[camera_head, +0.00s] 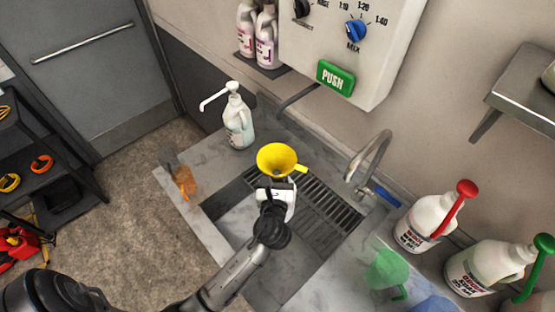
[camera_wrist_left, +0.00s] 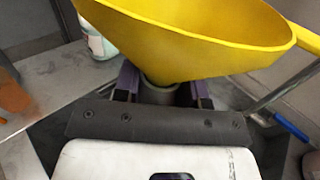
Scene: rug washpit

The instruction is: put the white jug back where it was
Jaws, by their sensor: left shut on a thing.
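My left gripper (camera_head: 279,179) is shut at the base of a yellow funnel (camera_head: 277,158), above the sink. In the left wrist view the funnel (camera_wrist_left: 200,35) stands mouth up, with a grey collar (camera_wrist_left: 160,90) between the fingers; what lies below is hidden. Several white containers are in view, and I cannot tell which is the task's jug. A white pump bottle (camera_head: 238,122) stands at the back left of the counter. A white jug with a red pump (camera_head: 425,225) and one with a green pump (camera_head: 475,268) stand at the right. My right gripper is not in view.
The sink (camera_head: 240,245) has a slatted rack (camera_head: 325,205) and a curved tap (camera_head: 370,158). An orange spray bottle (camera_head: 183,180) is at the counter's left edge. A green translucent jug (camera_head: 388,270) is at front right. A dispenser (camera_head: 350,50) hangs behind.

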